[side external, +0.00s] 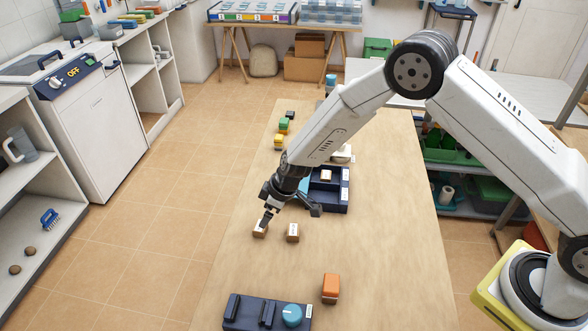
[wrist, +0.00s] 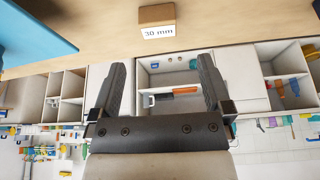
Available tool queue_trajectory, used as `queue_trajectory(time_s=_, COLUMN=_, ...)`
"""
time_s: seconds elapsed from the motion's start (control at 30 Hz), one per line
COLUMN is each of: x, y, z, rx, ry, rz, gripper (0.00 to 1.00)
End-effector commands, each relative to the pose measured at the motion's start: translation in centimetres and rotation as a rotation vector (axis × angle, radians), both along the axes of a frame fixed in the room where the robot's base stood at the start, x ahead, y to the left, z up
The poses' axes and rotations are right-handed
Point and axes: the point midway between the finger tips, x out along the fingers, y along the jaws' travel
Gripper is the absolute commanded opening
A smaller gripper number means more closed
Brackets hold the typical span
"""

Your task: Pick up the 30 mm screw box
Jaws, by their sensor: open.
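A small brown box labelled "30 mm" (wrist: 157,22) stands on the wooden table at the top of the wrist view, beyond and roughly in line with the gap between my fingers. My gripper (wrist: 162,72) is open, its two dark fingers apart with nothing between them. In the side view my gripper (side external: 266,217) is low over the table. There, one small brown box (side external: 260,231) is just under the fingertips and another brown box (side external: 293,233) stands to its right. Their labels are too small to read there, so I cannot tell which is the 30 mm one.
A dark blue tray (side external: 339,204) lies behind my gripper. An orange box (side external: 330,286) and another dark tray with a blue round piece (side external: 291,315) are nearer the front. Small green and yellow items (side external: 281,131) stand farther back. The table's right side is mostly clear.

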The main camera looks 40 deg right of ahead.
Motion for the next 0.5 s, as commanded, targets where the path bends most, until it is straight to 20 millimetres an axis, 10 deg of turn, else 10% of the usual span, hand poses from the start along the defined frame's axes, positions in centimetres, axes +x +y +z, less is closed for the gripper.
queue_trajectory(time_s=0.5, x=0.7, y=0.6, z=-2.3, rx=0.000, ry=0.001, rz=-0.001, gripper=1.00)
